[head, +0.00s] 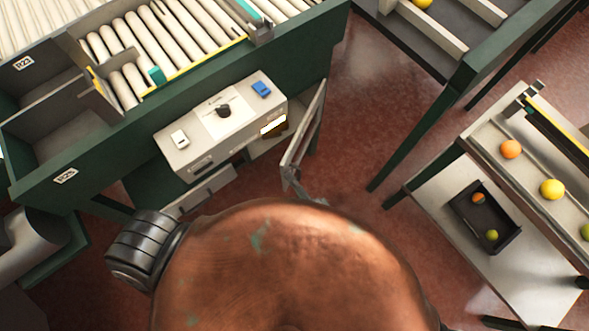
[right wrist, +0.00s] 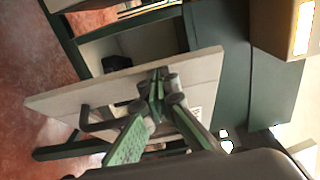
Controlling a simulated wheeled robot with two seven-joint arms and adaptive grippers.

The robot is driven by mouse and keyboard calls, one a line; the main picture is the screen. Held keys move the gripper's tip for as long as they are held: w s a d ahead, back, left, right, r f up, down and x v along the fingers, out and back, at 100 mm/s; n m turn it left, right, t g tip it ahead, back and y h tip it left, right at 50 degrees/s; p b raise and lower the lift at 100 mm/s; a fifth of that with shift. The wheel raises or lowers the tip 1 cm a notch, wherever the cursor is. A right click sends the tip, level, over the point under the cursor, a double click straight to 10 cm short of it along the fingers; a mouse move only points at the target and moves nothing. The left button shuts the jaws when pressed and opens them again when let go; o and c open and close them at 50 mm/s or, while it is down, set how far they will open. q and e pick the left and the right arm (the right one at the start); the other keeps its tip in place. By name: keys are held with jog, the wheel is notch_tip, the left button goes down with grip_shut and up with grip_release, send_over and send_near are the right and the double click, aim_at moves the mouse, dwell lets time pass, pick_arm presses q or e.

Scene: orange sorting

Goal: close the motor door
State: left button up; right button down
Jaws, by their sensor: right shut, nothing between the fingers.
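My right gripper (head: 292,178) is by the near end of the door, partly hidden by my copper-coloured body. In the wrist view its green-padded fingers (right wrist: 158,84) are shut and empty, overlapping the door panel; contact cannot be told. My left gripper is out of view.
The box carries a black knob (head: 223,110), a blue switch (head: 261,89) and a white switch (head: 180,139). A green-framed roller conveyor (head: 330,40) stands behind it. At right, a table (head: 433,205) bears a black tray (head: 460,205) with fruit. Red floor lies between.

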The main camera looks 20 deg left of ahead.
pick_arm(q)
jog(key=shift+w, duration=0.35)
